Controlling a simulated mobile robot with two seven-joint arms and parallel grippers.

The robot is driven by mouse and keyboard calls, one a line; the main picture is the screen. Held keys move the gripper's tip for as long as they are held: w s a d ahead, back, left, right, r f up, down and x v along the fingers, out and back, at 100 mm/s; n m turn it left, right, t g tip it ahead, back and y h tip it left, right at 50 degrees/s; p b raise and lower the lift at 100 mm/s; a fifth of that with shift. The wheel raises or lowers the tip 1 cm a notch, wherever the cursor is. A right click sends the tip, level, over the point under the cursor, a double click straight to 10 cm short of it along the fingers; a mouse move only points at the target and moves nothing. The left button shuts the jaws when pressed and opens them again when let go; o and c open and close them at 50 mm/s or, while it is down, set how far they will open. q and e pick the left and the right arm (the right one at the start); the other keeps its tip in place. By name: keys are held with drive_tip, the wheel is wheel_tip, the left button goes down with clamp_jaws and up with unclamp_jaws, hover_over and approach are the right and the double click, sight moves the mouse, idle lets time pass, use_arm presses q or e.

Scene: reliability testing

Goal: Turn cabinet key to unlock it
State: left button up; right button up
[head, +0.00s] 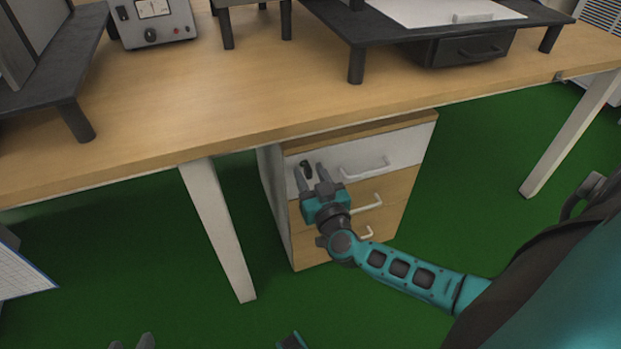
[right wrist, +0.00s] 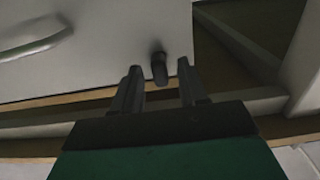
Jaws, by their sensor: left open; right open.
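The cabinet (head: 278,200) stands under the table, with a white top drawer (head: 405,150) and wood-coloured drawers below. A small dark key (head: 306,167) sticks out near the upper left of the white drawer front. My right gripper (head: 311,176) is open in front of it, with the key between its fingertips in the picture. In the right wrist view the key (right wrist: 159,68) shows between the two open fingers (right wrist: 159,85), and I see no finger touching it. My left gripper (head: 131,343) is open and empty at the bottom edge, mostly cut off.
The wooden tabletop (head: 220,100) overhangs the cabinet closely from above. A white table leg (head: 217,230) stands left of the cabinet. Pale drawer handles (head: 365,169) stick out right of the key. Green floor (head: 120,250) is open to the left.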

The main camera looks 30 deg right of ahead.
use_arm(q)
drive_tip(key=shift+w, duration=0.1)
use_arm(e)
drive_tip(key=shift+w, duration=0.2)
clamp_jaws()
